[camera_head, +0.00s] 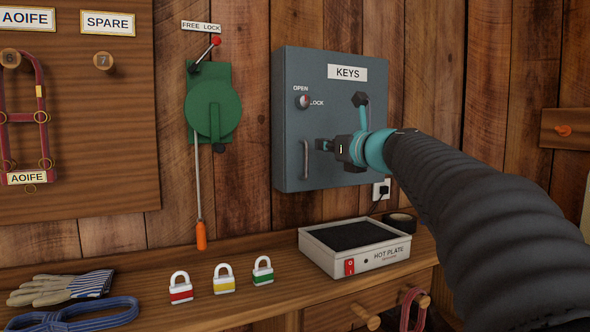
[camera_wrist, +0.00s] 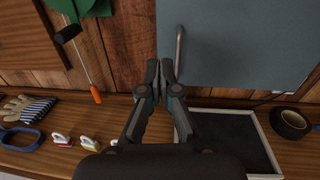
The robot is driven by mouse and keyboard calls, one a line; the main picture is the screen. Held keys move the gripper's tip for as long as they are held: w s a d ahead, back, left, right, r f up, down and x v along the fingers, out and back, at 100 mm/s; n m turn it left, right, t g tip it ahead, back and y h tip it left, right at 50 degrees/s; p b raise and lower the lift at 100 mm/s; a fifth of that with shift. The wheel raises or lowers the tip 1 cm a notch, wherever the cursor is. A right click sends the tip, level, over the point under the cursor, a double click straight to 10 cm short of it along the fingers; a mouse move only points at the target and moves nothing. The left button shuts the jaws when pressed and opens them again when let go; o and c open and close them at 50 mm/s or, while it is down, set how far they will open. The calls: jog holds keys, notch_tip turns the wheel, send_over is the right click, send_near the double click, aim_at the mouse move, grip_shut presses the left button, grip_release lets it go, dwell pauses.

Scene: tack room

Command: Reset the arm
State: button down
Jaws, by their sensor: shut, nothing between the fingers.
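My arm reaches in from the right in the head view, in a black ribbed sleeve with a teal wrist. My gripper (camera_head: 322,145) is in front of the grey key cabinet (camera_head: 300,85), near its vertical handle (camera_head: 306,163). In the wrist view my gripper (camera_wrist: 160,64) has its fingers together and holds nothing. The handle (camera_wrist: 180,48) shows just right of the fingertips there; I cannot tell whether they touch. The cabinet door looks shut, with a round OPEN/LOCK knob (camera_head: 303,102).
Below are a hot plate (camera_head: 358,246) with a red switch, red (camera_head: 181,288), yellow (camera_head: 223,279) and green (camera_head: 262,270) padlocks, gloves (camera_head: 60,287) and a blue strap (camera_head: 75,314). A green lever device (camera_head: 210,105) hangs left. Black tape (camera_wrist: 290,122) lies beside the hot plate.

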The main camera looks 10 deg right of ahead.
jog(key=s+a+f+n+g+h, duration=0.1)
jog(key=s+f+n+g, duration=0.25)
jog(key=f+n, duration=0.6)
jog(key=s+a+f+n+g+h, duration=0.1)
jog(key=s+f+n+g, duration=0.25)
jog(key=f+n, duration=0.6)
jog(key=s+a+f+n+g+h, duration=0.2)
jog(key=s+f+n, duration=0.4)
jog(key=s+f, duration=0.4)
jog(key=s+a+f+n+g+h, duration=0.1)
jog(key=s+f+n, duration=0.5)
jog(key=s, duration=1.2)
notch_tip(320, 180, down, 4)
jog(key=shift+a+f+n+g+h, duration=0.2)
jog(key=shift+a+n+g+h, duration=0.25)
jog(key=shift+g, duration=0.25)
